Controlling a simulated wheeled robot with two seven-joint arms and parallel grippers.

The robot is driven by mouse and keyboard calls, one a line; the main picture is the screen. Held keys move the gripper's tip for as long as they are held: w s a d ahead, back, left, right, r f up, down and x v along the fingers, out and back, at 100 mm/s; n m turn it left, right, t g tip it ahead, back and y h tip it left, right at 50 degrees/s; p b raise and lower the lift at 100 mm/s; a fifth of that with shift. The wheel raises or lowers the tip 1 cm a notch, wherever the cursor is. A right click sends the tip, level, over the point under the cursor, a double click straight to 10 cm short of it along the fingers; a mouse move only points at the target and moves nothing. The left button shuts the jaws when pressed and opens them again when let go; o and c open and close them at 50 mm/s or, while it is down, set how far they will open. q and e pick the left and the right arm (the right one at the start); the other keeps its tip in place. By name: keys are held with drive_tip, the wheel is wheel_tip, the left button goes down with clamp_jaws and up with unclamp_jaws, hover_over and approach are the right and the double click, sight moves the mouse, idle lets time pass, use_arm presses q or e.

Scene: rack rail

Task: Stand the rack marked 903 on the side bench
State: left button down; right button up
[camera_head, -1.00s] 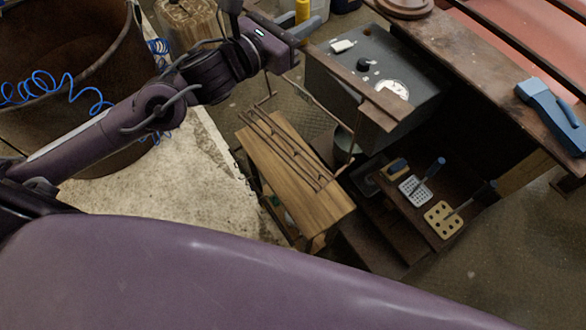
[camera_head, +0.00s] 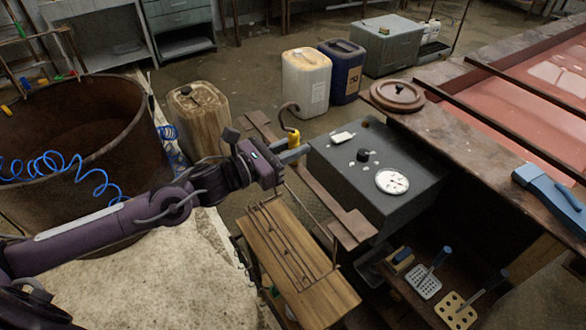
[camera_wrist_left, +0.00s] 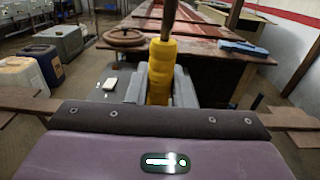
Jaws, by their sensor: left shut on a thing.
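My left gripper (camera_head: 286,154) is shut on the yellow grip (camera_head: 294,137) of a rusty rack. It also shows in the left wrist view (camera_wrist_left: 160,72), upright between the fingers. A brown hook rises above the grip. The rack's flat brown crossbar (camera_head: 347,226) runs below the gripper, and thin rods hang from it. Its lower bars (camera_head: 285,240) show over the wooden top of the side bench (camera_head: 325,299). I cannot tell whether they touch it. No number can be read on the rack. My right gripper is not in view.
A grey box with a dial (camera_head: 393,181) stands close right of the rack. Beyond it is a long tank with a wooden rim (camera_head: 450,125). A rusty drum (camera_head: 80,125) stands left. Perforated plates with handles (camera_head: 424,284) lie on a low shelf. Canisters (camera_head: 306,80) stand behind.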

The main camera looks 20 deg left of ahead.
use_arm(q)
wheel_tip(320, 180, down, 7)
drive_tip(key=shift+p, duration=0.4)
drive_tip(key=c, duration=1.3)
unclamp_jaws()
drive_tip(key=shift+b+v, duration=0.55)
drive_tip(key=shift+v, duration=5.45)
